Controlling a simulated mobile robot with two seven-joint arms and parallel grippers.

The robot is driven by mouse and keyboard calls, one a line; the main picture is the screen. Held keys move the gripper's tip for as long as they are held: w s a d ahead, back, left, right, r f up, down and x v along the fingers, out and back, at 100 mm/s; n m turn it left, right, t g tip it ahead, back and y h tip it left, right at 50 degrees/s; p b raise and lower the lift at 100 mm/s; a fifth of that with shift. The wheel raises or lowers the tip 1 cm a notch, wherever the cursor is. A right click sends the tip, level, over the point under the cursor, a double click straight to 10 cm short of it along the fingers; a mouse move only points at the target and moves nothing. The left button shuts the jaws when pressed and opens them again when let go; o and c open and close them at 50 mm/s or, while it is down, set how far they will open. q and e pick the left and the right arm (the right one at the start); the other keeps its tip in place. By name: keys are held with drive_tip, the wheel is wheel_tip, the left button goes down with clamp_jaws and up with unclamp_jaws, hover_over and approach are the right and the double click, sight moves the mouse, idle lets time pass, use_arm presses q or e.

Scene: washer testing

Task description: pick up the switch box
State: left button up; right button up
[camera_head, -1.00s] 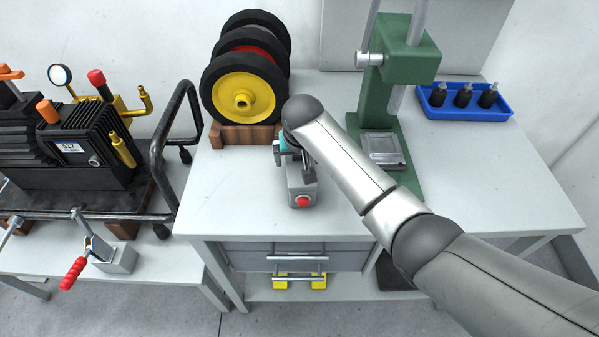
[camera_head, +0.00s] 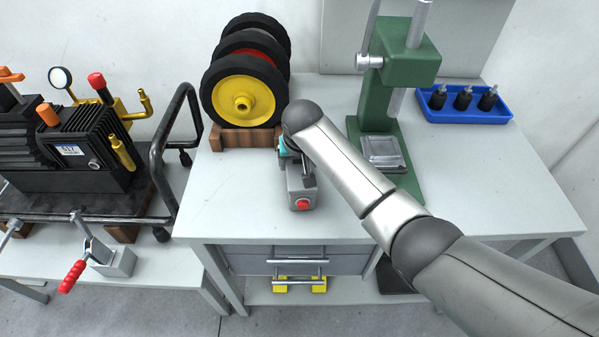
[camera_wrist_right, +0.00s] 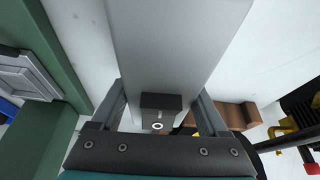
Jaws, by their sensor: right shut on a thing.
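The switch box (camera_head: 301,188) is a grey block with a red button on its near end, at the front left of the workbench in the head view. My right gripper (camera_head: 296,160) reaches it from above, at its rear part, and is shut on it. In the right wrist view the box (camera_wrist_right: 178,40) runs between the two dark fingers, with a small black fitting at its end near the palm. My arm partly hides the grip in the head view. I cannot tell whether the box touches the bench. My left gripper is not in view.
A wheel stack on a wooden stand (camera_head: 245,139) is just behind the box. A green press (camera_head: 405,65) stands to the right, with a blue tray (camera_head: 465,115) beyond it. A black cart (camera_head: 90,205) with a pump is at the left. The bench front right is clear.

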clamp_jaws()
drive_tip(key=shift+r, duration=0.1)
wheel_tip(320, 180, up, 20)
drive_tip(key=p, duration=0.3)
drive_tip(key=shift+p, duration=0.3)
